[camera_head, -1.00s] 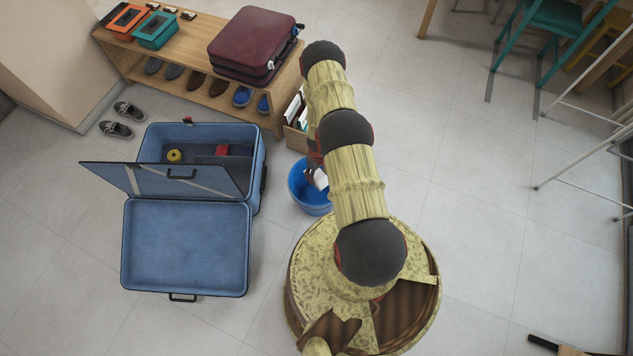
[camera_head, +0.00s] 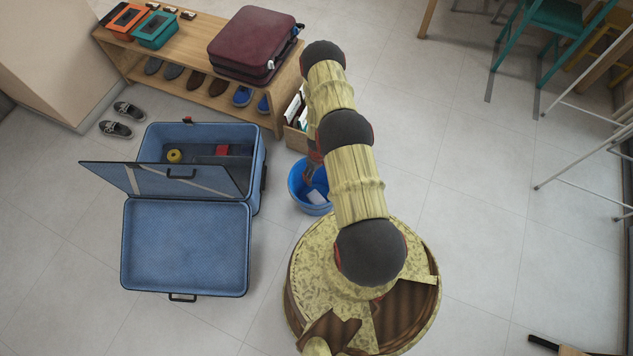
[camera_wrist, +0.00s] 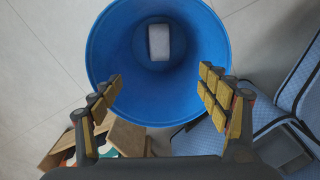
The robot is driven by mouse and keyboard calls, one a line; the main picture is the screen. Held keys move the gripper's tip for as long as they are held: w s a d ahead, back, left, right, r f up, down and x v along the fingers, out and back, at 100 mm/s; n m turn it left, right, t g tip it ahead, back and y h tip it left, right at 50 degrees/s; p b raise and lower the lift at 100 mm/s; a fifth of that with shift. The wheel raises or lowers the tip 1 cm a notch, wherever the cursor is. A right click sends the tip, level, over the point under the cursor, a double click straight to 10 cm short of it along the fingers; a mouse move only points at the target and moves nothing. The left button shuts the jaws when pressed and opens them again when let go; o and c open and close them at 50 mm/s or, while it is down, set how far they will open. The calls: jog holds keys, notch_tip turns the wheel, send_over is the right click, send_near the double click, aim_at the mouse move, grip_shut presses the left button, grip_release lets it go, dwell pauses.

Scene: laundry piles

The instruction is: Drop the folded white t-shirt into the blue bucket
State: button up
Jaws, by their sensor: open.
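The blue bucket (camera_head: 299,187) stands on the floor beside my base, and it fills the upper middle of the wrist view (camera_wrist: 110,50). The folded white t-shirt (camera_head: 316,197) lies inside the bucket; in the wrist view it is a small pale rectangle (camera_wrist: 159,42) down at the bottom. My gripper (camera_wrist: 160,90) is open and empty above the bucket, its two fingers apart over the near part of the rim. In the head view my gripper (camera_head: 311,170) is partly hidden behind my arm.
An open blue suitcase (camera_head: 186,245) lies left of the bucket, with a yellow item (camera_head: 174,156) and a red item (camera_head: 222,150) inside. Behind stands a wooden bench (camera_head: 190,62) with shoes and a maroon suitcase (camera_head: 252,45).

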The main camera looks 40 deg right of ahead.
notch_tip(320, 180, up, 12)
dwell(0.6)
dwell(0.5)
